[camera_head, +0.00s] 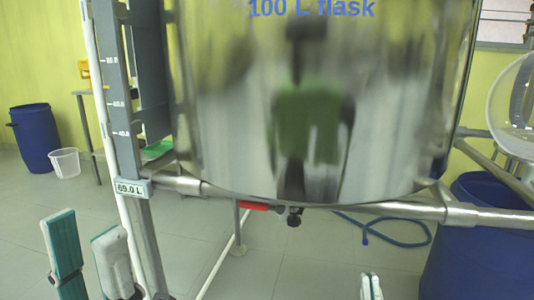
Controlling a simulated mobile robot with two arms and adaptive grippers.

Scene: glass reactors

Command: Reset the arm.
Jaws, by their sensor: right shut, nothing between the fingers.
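My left gripper (83,228) is at the lower left, its two teal and white fingers pointing up and standing apart with nothing seen between them. My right gripper (371,285) only shows its white fingertips at the bottom edge, right of the middle. They are together, and no object shows between them. Both grippers are lower in the picture than the big shiny flask (320,110) marked "100 L flask". The rest of both arms is out of view.
A metal frame with a crossbar (380,208) carries the flask. A scale post (115,100) with a 69.0 L label (132,188) stands close to my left gripper. A red-handled valve (255,206) hangs under the flask. Blue barrels stand at the right (470,250) and far left (35,135). A blue hose (400,242) lies on the floor.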

